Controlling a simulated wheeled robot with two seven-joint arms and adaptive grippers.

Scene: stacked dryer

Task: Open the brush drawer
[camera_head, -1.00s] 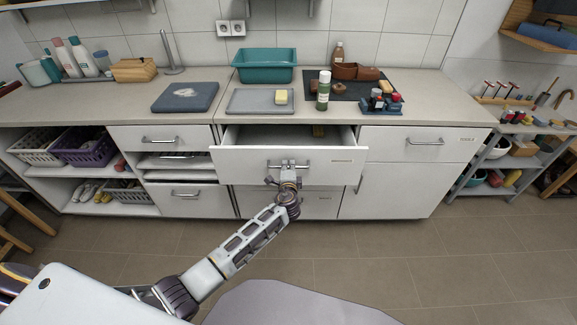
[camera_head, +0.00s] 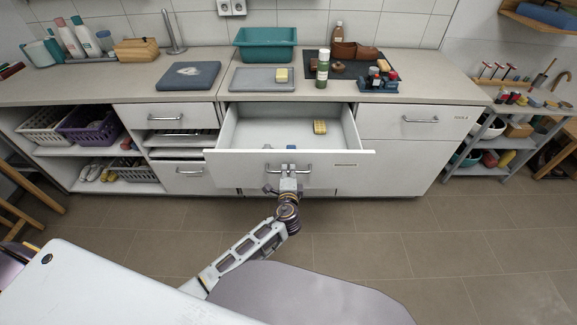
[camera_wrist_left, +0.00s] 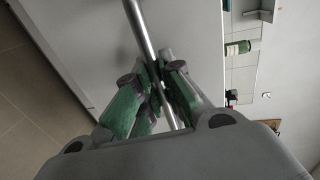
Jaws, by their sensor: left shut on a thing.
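The brush drawer (camera_head: 235,165) is a white drawer in the middle of the counter unit, pulled well out toward me. Its inside shows, with a small yellow brush-like item (camera_head: 319,127) lying toward the right. A metal bar handle (camera_head: 268,168) is on its front, and this handle also shows in the left wrist view (camera_wrist_left: 140,27). My left gripper (camera_head: 288,172) is shut on that handle; in the left wrist view its green-padded fingers (camera_wrist_left: 158,88) close around the bar. The label at the right of the drawer front is too small to read. My right gripper is not in view.
Closed drawers with bar handles flank the open one. On the counter stand a teal basin (camera_head: 265,45), a grey tray (camera_head: 250,84), a green bottle (camera_head: 323,68) and a bottle caddy (camera_head: 378,82). The tiled floor (camera_head: 400,250) before the unit is clear.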

